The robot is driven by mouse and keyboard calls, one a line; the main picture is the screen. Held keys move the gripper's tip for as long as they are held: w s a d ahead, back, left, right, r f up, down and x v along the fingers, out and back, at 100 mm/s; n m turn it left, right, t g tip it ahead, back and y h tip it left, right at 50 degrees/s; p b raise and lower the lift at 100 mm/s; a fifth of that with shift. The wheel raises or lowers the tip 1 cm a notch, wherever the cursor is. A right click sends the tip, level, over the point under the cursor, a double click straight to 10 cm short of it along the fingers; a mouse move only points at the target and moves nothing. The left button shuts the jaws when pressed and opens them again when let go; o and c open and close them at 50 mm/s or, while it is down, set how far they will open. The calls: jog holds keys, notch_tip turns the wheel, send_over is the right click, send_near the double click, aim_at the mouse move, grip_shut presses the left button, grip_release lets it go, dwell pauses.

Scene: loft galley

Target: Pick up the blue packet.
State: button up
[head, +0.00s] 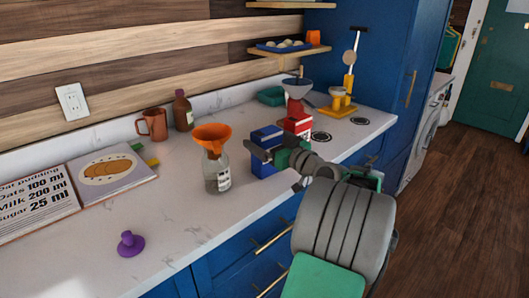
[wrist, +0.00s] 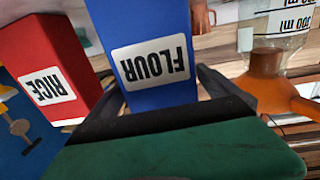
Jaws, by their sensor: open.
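The blue packet (head: 264,168) stands upright on the white counter in the head view, just right of a glass bottle. In the wrist view, the blue packet (wrist: 152,40) shows a white label reading FLOUR, upside down in that picture. My gripper (head: 268,151) is open at the packet's near side. In the wrist view, the dark fingers of my gripper (wrist: 162,88) lie on either side of the packet's lower picture part. I cannot tell whether they touch it. My gripper hides part of the packet in the head view.
A red RICE packet (head: 297,123) stands close behind the blue one, also in the wrist view (wrist: 45,60). The glass bottle (head: 217,172) with an orange funnel (head: 212,135) stands close on the left. A purple knobbed object (head: 131,244) lies at the front left.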

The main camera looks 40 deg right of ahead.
jog(key=shift+a, duration=0.1)
jog(key=c, duration=1.6)
